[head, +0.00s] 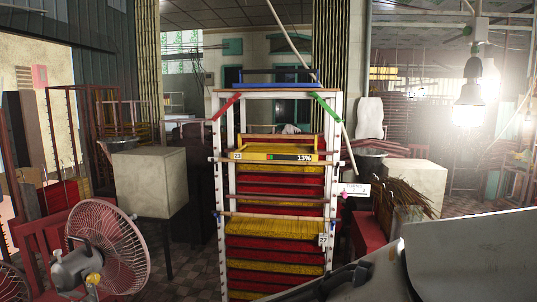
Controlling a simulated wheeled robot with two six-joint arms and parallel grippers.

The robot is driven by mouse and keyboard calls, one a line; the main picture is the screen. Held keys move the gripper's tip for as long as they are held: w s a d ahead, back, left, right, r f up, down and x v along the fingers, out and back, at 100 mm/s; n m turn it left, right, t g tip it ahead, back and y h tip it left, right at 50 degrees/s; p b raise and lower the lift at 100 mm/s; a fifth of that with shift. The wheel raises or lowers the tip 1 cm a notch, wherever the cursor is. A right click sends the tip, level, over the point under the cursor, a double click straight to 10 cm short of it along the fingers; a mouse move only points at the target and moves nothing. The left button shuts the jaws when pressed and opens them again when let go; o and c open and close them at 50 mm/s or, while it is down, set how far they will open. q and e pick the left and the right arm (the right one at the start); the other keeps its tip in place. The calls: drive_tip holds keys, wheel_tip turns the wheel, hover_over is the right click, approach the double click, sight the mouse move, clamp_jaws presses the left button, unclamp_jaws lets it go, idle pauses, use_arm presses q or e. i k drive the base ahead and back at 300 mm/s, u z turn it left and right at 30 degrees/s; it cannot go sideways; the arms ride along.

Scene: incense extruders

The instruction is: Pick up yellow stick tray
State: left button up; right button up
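A yellow tray (277,154) with a low raised frame sits across the upper part of a tall white-post rack in the middle of the head view. Its front edge carries a small number plate and a display reading 13%. Lower in the same rack (223,190), a bundle of yellow sticks (273,227) lies level on another tier, with red and yellow layers around it. I cannot tell which of these is the named tray. No fingers of my left or right gripper show. Part of my arm fills the lower right corner.
A fan (106,245) stands at the front left, beside a pale block on a dark stand (150,182). Right of the rack are a brown stick bundle (401,193) and another pale block (418,183). A long pole (289,40) leans across the rack's right side.

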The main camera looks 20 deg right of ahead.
sight(293, 152)
drive_tip(key=z, duration=0.6)
drive_tip(key=i, duration=0.55)
drive_tip(key=z, duration=0.95)
drive_tip(key=i, duration=0.65)
